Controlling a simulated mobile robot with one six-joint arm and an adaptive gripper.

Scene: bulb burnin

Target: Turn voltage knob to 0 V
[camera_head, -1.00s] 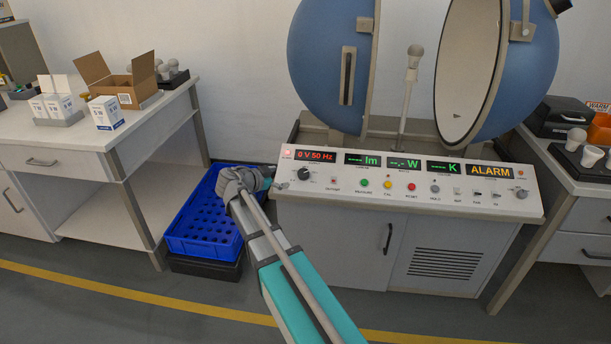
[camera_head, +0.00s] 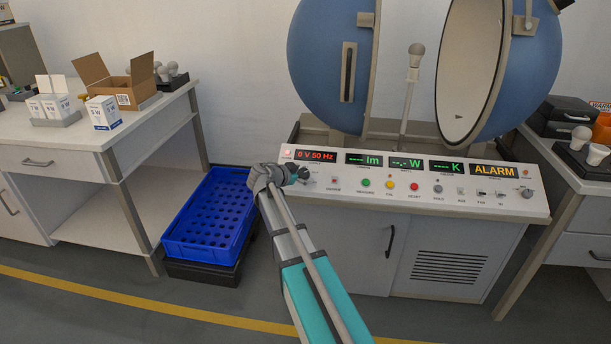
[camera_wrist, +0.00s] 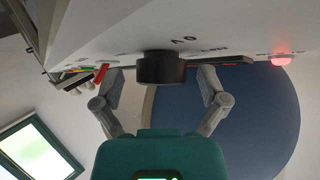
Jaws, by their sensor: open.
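The voltage knob is a black round knob (camera_wrist: 161,68) on the sloped light panel. In the wrist view it sits between the two open fingers of my gripper (camera_wrist: 160,88), with a gap on each side. In the head view my gripper (camera_head: 298,174) is at the panel's left end and the knob is mostly hidden by it. The red display (camera_head: 316,155) above reads 0 V 50 Hz. The control panel (camera_head: 430,203) carries further displays and buttons.
An orange ALARM display (camera_head: 494,171) is lit. A red lamp glows in the wrist view (camera_wrist: 281,60).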

